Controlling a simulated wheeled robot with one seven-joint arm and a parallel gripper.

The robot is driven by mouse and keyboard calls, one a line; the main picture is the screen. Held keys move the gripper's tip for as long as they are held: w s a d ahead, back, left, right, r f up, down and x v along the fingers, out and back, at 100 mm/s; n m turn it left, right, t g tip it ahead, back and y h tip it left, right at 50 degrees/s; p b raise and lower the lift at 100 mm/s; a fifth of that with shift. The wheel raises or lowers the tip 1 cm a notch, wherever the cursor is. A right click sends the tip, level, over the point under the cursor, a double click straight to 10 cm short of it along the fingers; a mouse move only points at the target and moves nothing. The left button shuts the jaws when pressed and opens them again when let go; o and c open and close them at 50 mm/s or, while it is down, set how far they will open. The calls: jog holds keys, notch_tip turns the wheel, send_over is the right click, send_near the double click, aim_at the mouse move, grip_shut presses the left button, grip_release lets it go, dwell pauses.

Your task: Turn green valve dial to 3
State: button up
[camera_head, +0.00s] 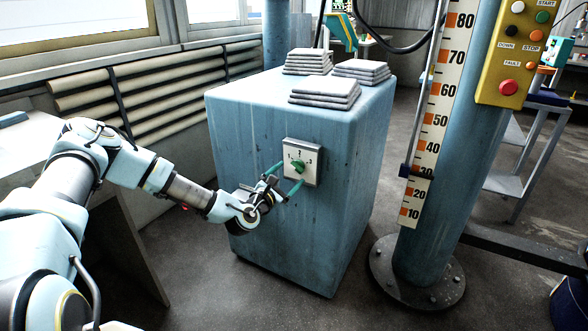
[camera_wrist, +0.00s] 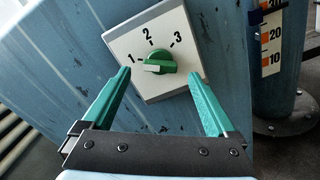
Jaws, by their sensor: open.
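The green valve dial (camera_head: 299,166) sits on a white plate (camera_head: 315,176) marked 1, 2 and 3, on the front of a blue cabinet (camera_head: 270,230). In the wrist view the dial (camera_wrist: 155,65) is a green knob with a pale bar that appears to lie towards the 1. The 3 is at the plate's upper right there. My gripper (camera_head: 285,177) is open in front of the plate. In the wrist view its green fingers (camera_wrist: 160,85) stand apart to the left and right of the dial, with nothing between them and no visible contact with the knob.
Stacks of grey slabs (camera_head: 325,94) lie on the cabinet top. To the right stand a blue column (camera_head: 440,210) with a height scale (camera_head: 430,130) and a yellow button box (camera_head: 513,50). Ribbed pipes (camera_head: 150,95) run along the left wall. The floor between cabinet and column is clear.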

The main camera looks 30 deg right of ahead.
aim_at(295, 169)
jog(key=shift+x, duration=1.9)
jog(key=c, duration=1.4)
jog(key=shift+o, duration=0.2)
